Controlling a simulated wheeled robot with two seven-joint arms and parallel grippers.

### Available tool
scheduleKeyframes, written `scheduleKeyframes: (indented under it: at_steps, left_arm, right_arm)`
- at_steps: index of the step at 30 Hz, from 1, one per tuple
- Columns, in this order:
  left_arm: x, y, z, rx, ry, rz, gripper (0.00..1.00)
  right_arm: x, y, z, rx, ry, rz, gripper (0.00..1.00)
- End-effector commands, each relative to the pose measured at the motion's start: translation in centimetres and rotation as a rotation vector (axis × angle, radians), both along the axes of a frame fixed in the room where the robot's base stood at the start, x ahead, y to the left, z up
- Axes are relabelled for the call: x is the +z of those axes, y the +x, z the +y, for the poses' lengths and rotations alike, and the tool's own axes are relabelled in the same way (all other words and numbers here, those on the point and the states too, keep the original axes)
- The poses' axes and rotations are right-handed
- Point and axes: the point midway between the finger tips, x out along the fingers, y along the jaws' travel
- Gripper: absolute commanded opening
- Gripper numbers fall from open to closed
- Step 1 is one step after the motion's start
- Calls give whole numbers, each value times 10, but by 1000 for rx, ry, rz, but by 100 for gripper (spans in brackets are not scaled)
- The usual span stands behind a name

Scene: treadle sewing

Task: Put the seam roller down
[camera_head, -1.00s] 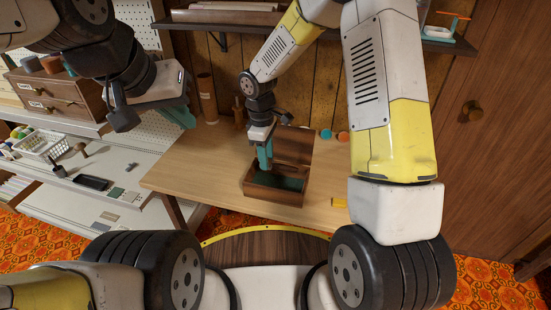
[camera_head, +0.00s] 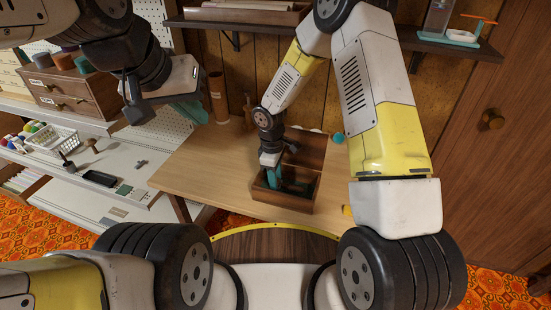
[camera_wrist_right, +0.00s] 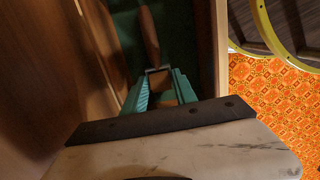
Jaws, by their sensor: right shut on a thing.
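A wooden box (camera_head: 284,201) with its lid (camera_head: 305,152) tilted open sits on the table. My right gripper (camera_head: 271,178) reaches down inside it. In the right wrist view the teal fingers of my right gripper (camera_wrist_right: 161,92) are shut on the seam roller (camera_wrist_right: 148,38), whose brown handle points away over the box's dark green floor. I cannot tell whether the roller touches that floor. My left gripper (camera_head: 190,108) hangs in the air at the upper left; the gap between its fingers is hidden.
The light wooden table (camera_head: 215,165) is bare left of the box. A brown cylinder (camera_head: 218,97) stands near the wall. A white shelf unit with a basket (camera_head: 52,140) and small tools is at the left. A wall shelf (camera_head: 440,45) runs above.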

Motion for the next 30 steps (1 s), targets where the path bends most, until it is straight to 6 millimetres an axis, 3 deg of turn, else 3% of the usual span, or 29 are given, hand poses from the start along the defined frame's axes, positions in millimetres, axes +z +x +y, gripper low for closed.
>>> scheduleKeyframes:
  at_steps: [20, 21, 24, 30]
  left_arm:
    - [0, 0, 0, 0, 0, 0, 0]
    - [0, 0, 0, 0, 0, 0, 0]
    - [0, 0, 0, 0, 0, 0, 0]
    - [0, 0, 0, 0, 0, 0, 0]
  right_arm:
    - [-13, 0, -1, 0, -2, 2, 0]
    - [-13, -1, -1, -1, -1, 2, 38]
    - [-13, -1, -1, -1, -1, 2, 56]
    - [-12, 0, 0, 0, 0, 0, 56]
